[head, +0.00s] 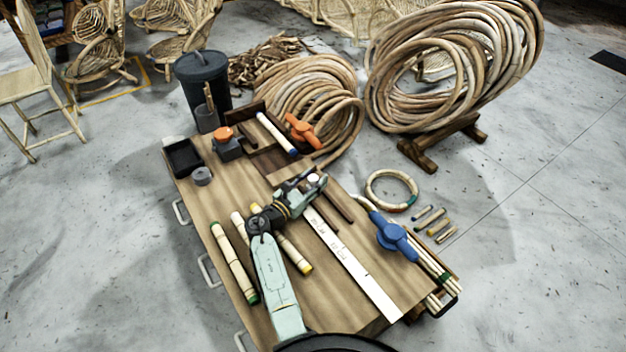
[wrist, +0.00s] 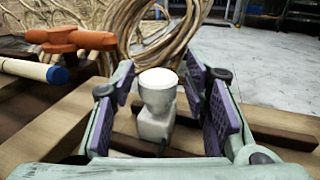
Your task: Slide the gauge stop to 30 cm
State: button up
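The gauge stop is a pale grey block with a round white-topped knob; in the wrist view the stop (wrist: 157,108) stands upright between my finger pads. In the head view its white knob (head: 315,180) shows at the far end of the long white scale (head: 352,262) on the wooden bench. My gripper (head: 306,186) is low over that end. In the wrist view my gripper (wrist: 163,80) is open, purple pads on both sides of the stop, with narrow gaps visible. The scale marks are too small to read.
Rattan pieces (head: 232,262) lie left of my arm. A blue tool (head: 394,238) and a rattan bundle (head: 432,268) are at the right edge. A grey block with an orange knob (head: 222,133), a black tray (head: 183,158) and an orange tool (head: 302,130) stand at the far end.

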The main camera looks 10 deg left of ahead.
jog(key=shift+o, duration=0.2)
jog(key=shift+s+a, duration=0.1)
jog(key=v, duration=1.2)
